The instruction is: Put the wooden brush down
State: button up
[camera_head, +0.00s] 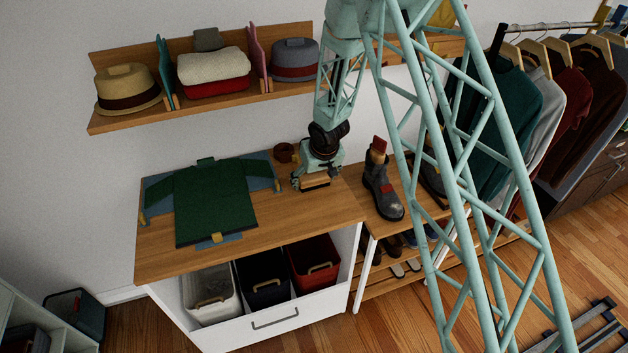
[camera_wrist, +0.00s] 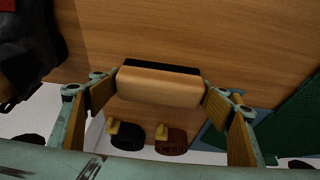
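The wooden brush (camera_head: 315,181) is a pale wooden block with a dark strip along one side, likely its bristles. In the wrist view the brush (camera_wrist: 160,86) lies between my two fingertips, which meet its two ends. My gripper (camera_head: 316,176) points down over the right part of the wooden desk top (camera_head: 290,219). My gripper (camera_wrist: 162,90) is shut on the brush. The brush is at or just above the desk surface; I cannot tell whether it touches.
A green garment (camera_head: 215,203) lies left of my gripper. A grey boot (camera_head: 381,193) stands to the right on a lower bench. Bare desk lies in front. A shelf with hats (camera_head: 128,88) hangs above.

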jog(key=o, duration=0.3)
jog(key=shift+r, duration=0.15)
jog(key=shift+r, duration=0.15)
jog(key=p+v, duration=0.5)
jog(key=v, duration=0.6)
jog(key=shift+s+r, duration=0.2)
jog(key=shift+r, duration=0.15)
jog(key=shift+d+r, duration=0.1)
dwell(0.7)
